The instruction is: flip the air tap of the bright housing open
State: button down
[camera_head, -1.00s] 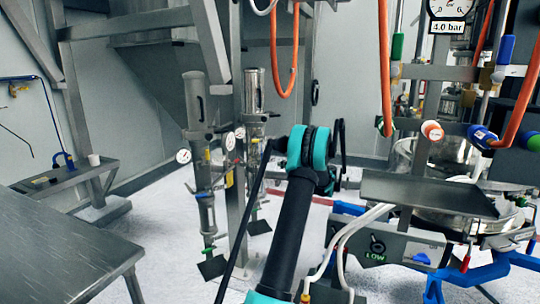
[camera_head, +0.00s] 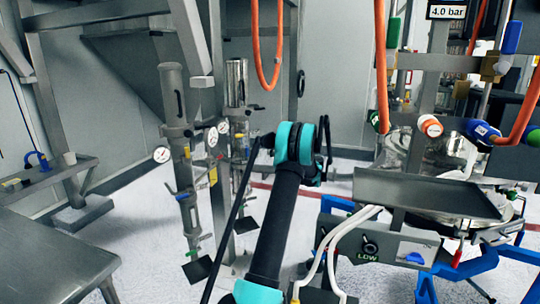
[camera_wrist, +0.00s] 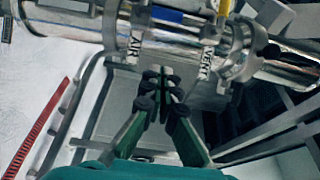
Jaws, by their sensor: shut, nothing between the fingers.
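Two upright cylindrical housings stand left of my arm in the head view: a duller grey one (camera_head: 174,95) and a shinier, bright one (camera_head: 237,80), partly behind a steel post. In the wrist view a shiny steel housing (camera_wrist: 70,22) lies across the top, with a block marked AIR and VENT (camera_wrist: 172,50). A blue part (camera_wrist: 168,15) and a yellow part (camera_wrist: 225,12) sit at its upper edge; I cannot tell the tap's position. My gripper (camera_wrist: 162,78) is shut and empty, its tips just below the labelled block; contact is unclear. My arm hides it in the head view.
A steel table (camera_head: 45,245) stands at lower left. Round gauges (camera_head: 162,154) stick out by the housings. A steel tray (camera_head: 425,192), white hoses and a blue frame fill the right. Orange hoses (camera_head: 265,60) hang above. Open floor lies between table and housings.

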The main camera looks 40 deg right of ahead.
aim_at(247, 152)
jog(key=w+a, duration=0.6)
jog(key=w, duration=0.1)
dwell(0.3)
jog(key=shift+a+r+n+g, duration=0.2)
jog(key=shift+a+n+g, duration=0.1)
jog(key=shift+n, duration=0.4)
jog(key=a+n+g+h, duration=0.1)
jog(key=a+n+h, duration=0.1)
jog(key=n, duration=0.1)
jog(key=a+n+g+h, duration=0.1)
jog(key=a+n, duration=0.1)
jog(key=n, duration=0.1)
jog(key=w+a+n+g+h, duration=0.1)
jog(key=a+n+h, duration=0.1)
jog(key=n, duration=0.2)
jog(key=shift+w+a+f+g+h, duration=0.1)
jog(key=shift+a+f+g+h, duration=0.1)
jog(key=shift+f+g+h, duration=0.15)
dwell(0.5)
jog(key=shift+r, duration=0.1)
